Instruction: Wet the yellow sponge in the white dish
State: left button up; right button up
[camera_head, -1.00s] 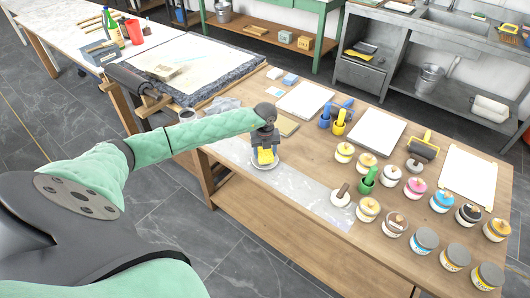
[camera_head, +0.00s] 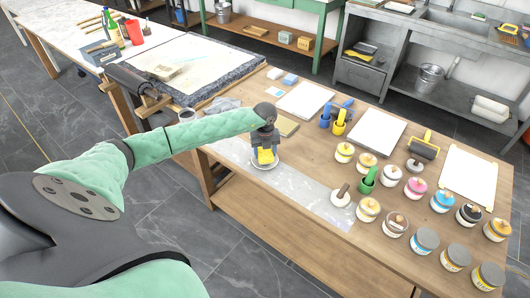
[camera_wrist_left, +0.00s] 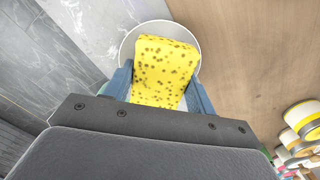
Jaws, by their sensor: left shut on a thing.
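The yellow sponge (camera_head: 265,157) is between the fingers of my left gripper (camera_head: 266,151), which is shut on it. In the left wrist view the sponge (camera_wrist_left: 163,70), speckled with dark pores, stands out past the blue-grey fingers. The white dish (camera_head: 258,165) is right below the sponge, and its round rim also shows behind the sponge in the left wrist view (camera_wrist_left: 128,43). The sponge is over or inside the dish; I cannot tell whether it touches the bottom. Any water in the dish cannot be made out. My right gripper is not in view.
Several ink jars (camera_head: 368,209) stand to the right. A green-handled tool (camera_head: 368,180), a blue roller (camera_head: 326,118) and a yellow one (camera_head: 339,122) stand nearby. A grey cloth (camera_head: 222,105) lies behind my gripper.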

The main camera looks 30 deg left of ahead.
aim_at(265, 151)
pick_arm(q)
jog(key=shift+r+p, duration=1.35)
jog(key=shift+r, duration=2.1)
